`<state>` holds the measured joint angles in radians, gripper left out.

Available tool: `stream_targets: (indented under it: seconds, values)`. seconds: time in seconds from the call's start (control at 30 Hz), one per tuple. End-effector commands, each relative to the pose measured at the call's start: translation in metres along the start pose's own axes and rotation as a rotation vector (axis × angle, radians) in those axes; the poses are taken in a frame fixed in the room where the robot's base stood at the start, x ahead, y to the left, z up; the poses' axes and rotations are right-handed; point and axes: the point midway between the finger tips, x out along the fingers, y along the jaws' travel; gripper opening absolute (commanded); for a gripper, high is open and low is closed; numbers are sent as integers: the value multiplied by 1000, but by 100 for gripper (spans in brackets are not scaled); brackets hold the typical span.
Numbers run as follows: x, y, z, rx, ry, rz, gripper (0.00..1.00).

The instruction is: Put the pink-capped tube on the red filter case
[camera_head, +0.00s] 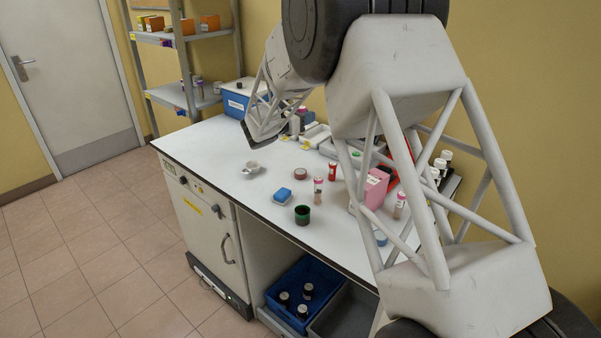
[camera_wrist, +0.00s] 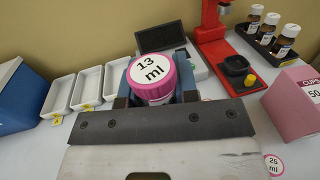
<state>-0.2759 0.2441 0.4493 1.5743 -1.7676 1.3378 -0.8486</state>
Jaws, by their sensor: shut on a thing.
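A pink-capped tube (camera_wrist: 151,72) marked "13 ml" stands between the blue fingers of my gripper (camera_wrist: 153,90) in the wrist view, cap toward the camera. My gripper is shut on it. Its lower part is hidden by the gripper body. In the head view, the arm's end is over the back of the bench, with a small pink cap (camera_head: 303,109) showing beside it. A small round reddish case (camera_head: 300,173), perhaps the red filter case, lies flat mid-bench, apart from the gripper. It is not seen in the wrist view.
A pink box (camera_wrist: 296,103), a red stand (camera_wrist: 222,50) and white trays (camera_wrist: 87,88) surround the gripper. The bench's front left is clear.

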Motion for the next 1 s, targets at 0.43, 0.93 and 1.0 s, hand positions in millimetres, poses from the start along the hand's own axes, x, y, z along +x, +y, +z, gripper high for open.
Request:
stream_targets:
  seconds: [0.43, 0.93, 1.0]
  values:
    - [6, 12, -46, -4, -2, 11, 6]
    - [6, 12, -54, -3, -2, 10, 6]
    - [6, 12, -57, -3, -2, 10, 6]
